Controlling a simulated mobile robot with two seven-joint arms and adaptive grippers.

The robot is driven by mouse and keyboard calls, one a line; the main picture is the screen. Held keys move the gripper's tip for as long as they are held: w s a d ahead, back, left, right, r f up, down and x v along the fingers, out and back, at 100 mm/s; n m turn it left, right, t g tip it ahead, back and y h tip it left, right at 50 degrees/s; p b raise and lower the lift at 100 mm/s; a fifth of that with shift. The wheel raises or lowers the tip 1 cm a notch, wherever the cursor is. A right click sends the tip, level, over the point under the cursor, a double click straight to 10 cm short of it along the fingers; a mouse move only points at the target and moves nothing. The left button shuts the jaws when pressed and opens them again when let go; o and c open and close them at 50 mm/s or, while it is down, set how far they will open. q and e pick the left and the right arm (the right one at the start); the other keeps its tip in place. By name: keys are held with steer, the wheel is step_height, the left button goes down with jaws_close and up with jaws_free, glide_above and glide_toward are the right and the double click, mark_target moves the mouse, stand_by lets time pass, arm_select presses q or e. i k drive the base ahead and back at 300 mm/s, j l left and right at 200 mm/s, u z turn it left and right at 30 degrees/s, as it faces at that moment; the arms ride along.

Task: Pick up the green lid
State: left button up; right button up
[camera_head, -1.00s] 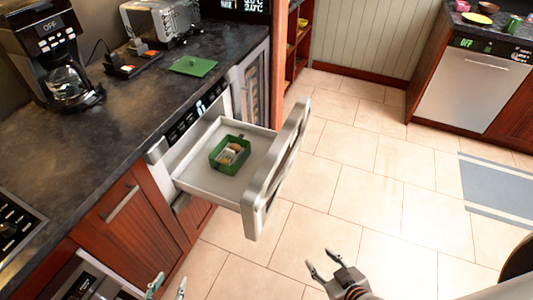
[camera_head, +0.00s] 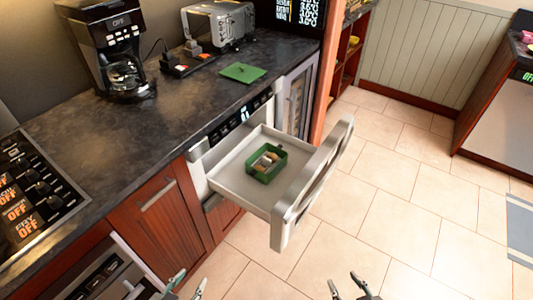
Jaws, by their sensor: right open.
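The green lid (camera_head: 243,72) lies flat on the dark countertop, behind the open microwave drawer (camera_head: 240,188). A green box (camera_head: 265,162) with food in it sits inside the drawer. My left gripper (camera_head: 187,285) is at the bottom edge, below and in front of the drawer, its fingers apart and empty. My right gripper (camera_head: 349,284) is at the bottom, right of the drawer, open and empty over the floor. Both grippers are well away from the lid.
A coffee maker (camera_head: 112,50) and a toaster (camera_head: 222,22) stand on the counter (camera_head: 150,120) behind and left of the lid. The pulled-out drawer front juts over the floor. The tiled floor (camera_head: 400,215) to the right is clear.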

mark_target(240, 72)
steer(key=l, duration=0.25)
steer(key=k+l, duration=0.15)
steer(key=l+u, duration=0.2)
steer(key=l, duration=0.9)
steer(key=i+l+u, duration=0.1)
steer(key=l, duration=0.2)
steer(key=i+l+u, duration=0.1)
steer(key=i+l, duration=0.15)
steer(key=i+l+u, duration=0.1)
steer(key=l, duration=0.25)
steer(key=i+l+u, duration=0.1)
steer(key=l, duration=0.25)
steer(key=i+l+u, duration=0.1)
steer(key=i+l, duration=0.2)
steer(key=i+l+u, duration=0.15)
steer(key=l, duration=0.35)
steer(key=i+l+u, duration=0.1)
steer(key=l, duration=0.3)
steer(key=i+l+u, duration=0.1)
steer(key=l, duration=0.35)
steer(key=i+l+u, duration=0.1)
steer(key=l, duration=0.35)
steer(key=i+l+u, duration=0.15)
steer(key=l, duration=0.3)
steer(key=i+l+u, duration=0.1)
steer(key=l, duration=0.2)
steer(key=i+l, duration=0.15)
steer(key=l, duration=0.2)
steer(key=i+l+u, duration=0.15)
steer(key=l, duration=0.15)
